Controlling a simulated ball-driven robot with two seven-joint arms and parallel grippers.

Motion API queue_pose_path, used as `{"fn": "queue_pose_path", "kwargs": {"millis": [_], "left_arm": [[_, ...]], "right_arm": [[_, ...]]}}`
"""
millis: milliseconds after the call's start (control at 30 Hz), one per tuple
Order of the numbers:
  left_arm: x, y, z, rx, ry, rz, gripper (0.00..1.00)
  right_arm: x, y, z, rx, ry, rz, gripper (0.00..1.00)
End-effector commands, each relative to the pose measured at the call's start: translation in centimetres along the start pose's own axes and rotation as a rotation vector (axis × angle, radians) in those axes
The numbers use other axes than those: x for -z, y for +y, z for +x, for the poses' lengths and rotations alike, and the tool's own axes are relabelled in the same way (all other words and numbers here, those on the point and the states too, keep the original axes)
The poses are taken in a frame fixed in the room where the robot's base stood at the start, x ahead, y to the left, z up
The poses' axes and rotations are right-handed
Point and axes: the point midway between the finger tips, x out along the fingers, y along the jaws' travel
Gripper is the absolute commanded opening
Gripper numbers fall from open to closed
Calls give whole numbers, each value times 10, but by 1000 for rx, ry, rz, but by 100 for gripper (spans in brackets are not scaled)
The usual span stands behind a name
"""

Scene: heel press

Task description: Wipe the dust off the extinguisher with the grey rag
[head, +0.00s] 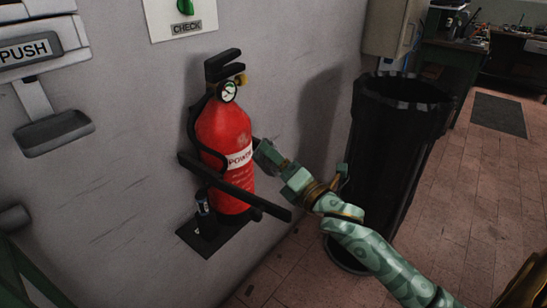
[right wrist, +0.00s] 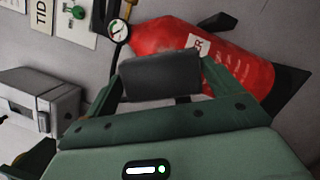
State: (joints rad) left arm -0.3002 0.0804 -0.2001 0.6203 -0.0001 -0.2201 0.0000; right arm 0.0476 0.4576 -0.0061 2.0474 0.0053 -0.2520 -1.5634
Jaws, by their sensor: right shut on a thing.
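The red extinguisher (head: 221,125) stands upright in a black wall bracket, with a gauge, black handle and hose. In the right wrist view the extinguisher (right wrist: 245,65) lies across the upper right. My right gripper (head: 268,160) is beside its right side at label height. The gripper (right wrist: 160,78) is shut on a dark grey folded piece, the grey rag (right wrist: 158,70). The rag is close to the extinguisher's body, but I cannot tell whether they touch. No dust can be made out clearly on the red surface. My left gripper is not in view.
A small dark cylinder (head: 206,215) sits beside the extinguisher's base. A PUSH dispenser (head: 40,50) and a CHECK sign (head: 182,18) are on the wall. Tiled floor is open at right.

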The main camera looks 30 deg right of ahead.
Motion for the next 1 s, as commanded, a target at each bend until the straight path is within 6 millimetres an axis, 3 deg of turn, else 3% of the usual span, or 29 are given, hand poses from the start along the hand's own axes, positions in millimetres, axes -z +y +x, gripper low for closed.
{"fn": "queue_pose_path", "kwargs": {"millis": [567, 1000], "left_arm": [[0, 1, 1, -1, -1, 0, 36], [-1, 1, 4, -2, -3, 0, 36]], "right_arm": [[1, 0, 5, -2, -2, 0, 72], [11, 0, 52, 0, -21, 1, 72]]}}
